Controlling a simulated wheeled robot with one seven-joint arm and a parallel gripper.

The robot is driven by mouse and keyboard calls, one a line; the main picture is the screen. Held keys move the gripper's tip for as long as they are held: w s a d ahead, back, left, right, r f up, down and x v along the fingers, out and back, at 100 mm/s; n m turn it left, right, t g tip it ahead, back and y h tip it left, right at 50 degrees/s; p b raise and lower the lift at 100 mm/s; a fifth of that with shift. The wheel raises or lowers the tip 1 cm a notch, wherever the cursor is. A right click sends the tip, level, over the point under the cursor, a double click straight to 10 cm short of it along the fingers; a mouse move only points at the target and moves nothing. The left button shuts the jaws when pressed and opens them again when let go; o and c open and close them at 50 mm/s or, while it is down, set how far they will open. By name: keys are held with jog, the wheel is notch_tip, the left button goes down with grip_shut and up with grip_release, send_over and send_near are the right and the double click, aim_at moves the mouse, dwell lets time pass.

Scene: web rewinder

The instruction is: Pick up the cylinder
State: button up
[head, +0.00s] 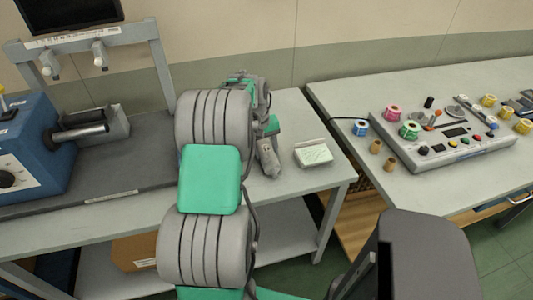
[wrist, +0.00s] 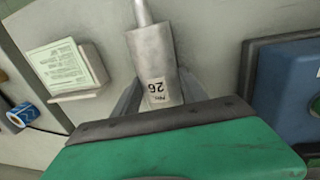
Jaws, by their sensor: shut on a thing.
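The cylinder (wrist: 152,58) is grey metal with a thinner shaft at its far end and a white label reading 26 in the wrist view. My gripper (wrist: 157,92) has its two grey fingers on either side of the cylinder's near part and is shut on it. The green and dark housing of my wrist hides the fingers' base and the cylinder's near end. In the head view my arm covers much of this area, with the end of it by the right part of the bench. I cannot tell whether the cylinder touches the bench.
A blue machine (head: 35,150) with a metal shaft stands at the left. A small card holder (head: 313,153) is close right of my gripper. A control panel (head: 440,140) and several coloured spools are on the right-hand table, across a gap. Bare bench lies around the card holder.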

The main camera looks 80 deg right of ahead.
grip_shut()
jog(key=shift+r, duration=0.15)
